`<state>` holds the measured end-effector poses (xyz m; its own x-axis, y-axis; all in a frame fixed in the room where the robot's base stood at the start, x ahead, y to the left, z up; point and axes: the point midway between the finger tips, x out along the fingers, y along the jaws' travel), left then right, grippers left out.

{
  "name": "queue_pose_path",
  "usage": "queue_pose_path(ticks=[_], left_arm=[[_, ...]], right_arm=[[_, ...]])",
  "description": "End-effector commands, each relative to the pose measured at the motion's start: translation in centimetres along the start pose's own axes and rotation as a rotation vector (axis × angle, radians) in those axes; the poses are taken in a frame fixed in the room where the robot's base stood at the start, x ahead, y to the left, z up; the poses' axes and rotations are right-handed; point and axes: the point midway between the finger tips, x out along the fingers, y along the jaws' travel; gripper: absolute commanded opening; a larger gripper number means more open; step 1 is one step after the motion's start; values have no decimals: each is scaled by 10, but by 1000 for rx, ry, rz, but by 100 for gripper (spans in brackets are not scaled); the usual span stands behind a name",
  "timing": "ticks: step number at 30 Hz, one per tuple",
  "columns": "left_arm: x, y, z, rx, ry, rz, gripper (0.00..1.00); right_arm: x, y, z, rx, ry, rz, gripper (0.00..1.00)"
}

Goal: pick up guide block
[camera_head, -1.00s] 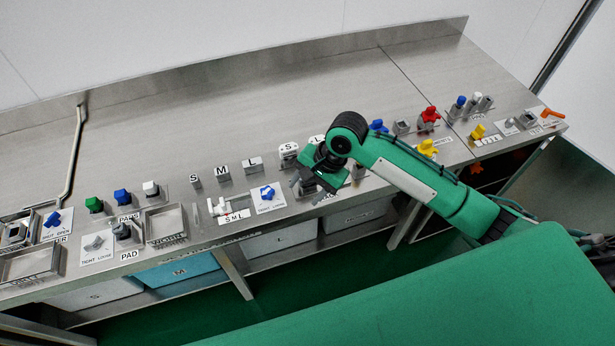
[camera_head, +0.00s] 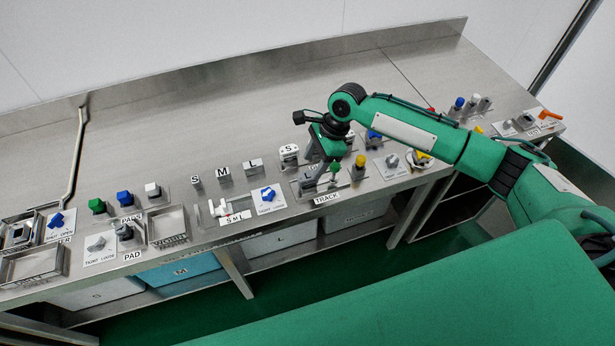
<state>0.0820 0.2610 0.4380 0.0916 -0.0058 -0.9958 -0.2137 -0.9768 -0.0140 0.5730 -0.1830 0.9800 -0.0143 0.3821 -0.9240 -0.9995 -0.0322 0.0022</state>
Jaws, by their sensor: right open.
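Lettered grey blocks stand in the middle of the steel counter: an S block (camera_head: 195,183), an M block (camera_head: 223,173) and an L block (camera_head: 254,167). Another, whiter S block (camera_head: 289,153) stands just left of my right gripper (camera_head: 318,170). I cannot tell from the picture which one is called the guide block. My right gripper is open, pointing down over the back of the TRACK fixture (camera_head: 305,190). Its fingers are small and partly merge with the things behind them, and it hides part of what stands below it. My left gripper is not in view.
A green knob (camera_head: 335,168) and a yellow knob (camera_head: 360,160) stand right of the gripper. A blue lever (camera_head: 268,194) and a white clamp (camera_head: 218,208) sit to its left. A bent pipe (camera_head: 75,155) rises at far left. The counter's back half is clear.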

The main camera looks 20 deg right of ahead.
Motion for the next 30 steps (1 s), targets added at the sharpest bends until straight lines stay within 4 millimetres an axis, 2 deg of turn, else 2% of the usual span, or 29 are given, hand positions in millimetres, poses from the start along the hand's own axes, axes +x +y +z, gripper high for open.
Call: queue_pose_path(ticks=[8, 15, 24, 26, 30], left_arm=[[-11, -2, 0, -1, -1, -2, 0], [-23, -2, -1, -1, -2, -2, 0], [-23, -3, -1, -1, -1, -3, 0], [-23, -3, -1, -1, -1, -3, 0], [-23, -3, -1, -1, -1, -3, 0]], right_arm=[[21, -1, -1, -1, 1, 2, 53], [56, -2, -4, -2, 0, 1, 53], [63, -3, -5, -2, 0, -1, 53], [63, -3, -5, -2, 0, -1, 43], [62, -3, -5, -2, 0, -1, 15]])
